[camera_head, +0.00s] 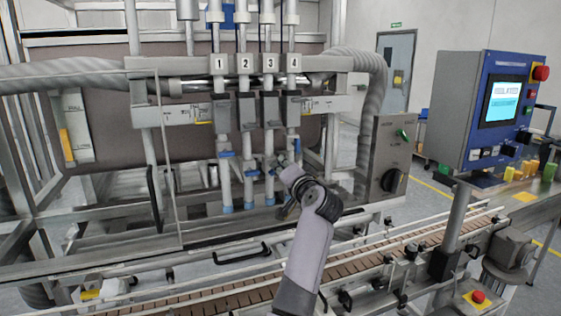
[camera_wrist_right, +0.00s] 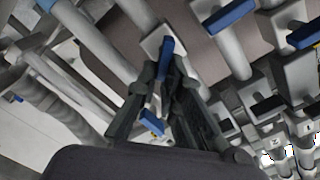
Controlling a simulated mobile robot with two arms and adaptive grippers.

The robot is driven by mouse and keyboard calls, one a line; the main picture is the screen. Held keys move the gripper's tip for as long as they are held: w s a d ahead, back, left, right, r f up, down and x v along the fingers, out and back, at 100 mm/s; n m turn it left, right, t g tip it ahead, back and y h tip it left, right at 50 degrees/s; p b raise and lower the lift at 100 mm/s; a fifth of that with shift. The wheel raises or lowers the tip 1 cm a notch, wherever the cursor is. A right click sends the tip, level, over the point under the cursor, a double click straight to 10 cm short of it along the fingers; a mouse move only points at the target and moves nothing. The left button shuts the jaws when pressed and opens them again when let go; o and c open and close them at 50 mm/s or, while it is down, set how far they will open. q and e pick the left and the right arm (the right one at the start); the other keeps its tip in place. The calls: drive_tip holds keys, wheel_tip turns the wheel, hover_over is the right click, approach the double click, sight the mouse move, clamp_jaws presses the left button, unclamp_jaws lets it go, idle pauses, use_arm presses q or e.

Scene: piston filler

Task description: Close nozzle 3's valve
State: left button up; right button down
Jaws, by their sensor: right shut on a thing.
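In the head view, the nozzle 3 column (camera_head: 268,140) hangs below the plate numbered 3 (camera_head: 270,64), third of the numbered nozzles. My right arm rises in front of the nozzles, and its wrist covers part of the area below nozzles 3 and 4. My right gripper (camera_wrist_right: 168,80) shows best in the wrist view, where its dark fingers are shut on a blue valve handle (camera_wrist_right: 167,47) on a pale valve body. The fingers hide part of the handle. The head view does not clearly show which nozzle this handle belongs to. My left gripper is not in view.
A slatted conveyor (camera_head: 240,298) with rails runs across the front. A control box with a knob (camera_head: 394,181) and a blue panel (camera_head: 462,110) stand at the right.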

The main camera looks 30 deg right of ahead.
drive_tip(key=shift+d+f+m+p, duration=0.1)
drive_tip(key=shift+f+m+p, duration=0.1)
drive_tip(key=shift+m+p, duration=0.75)
drive_tip(key=shift+d+f+m+p, duration=0.1)
drive_tip(key=shift+f+m+p, duration=0.25)
drive_tip(key=shift+m, duration=1.15)
drive_tip(key=shift+f+m+p, duration=0.1)
drive_tip(key=shift+m+p, duration=0.6)
drive_tip(key=shift+m, duration=0.55)
drive_tip(key=shift+f, duration=0.1)
drive_tip(key=c, duration=1.7)
unclamp_jaws()
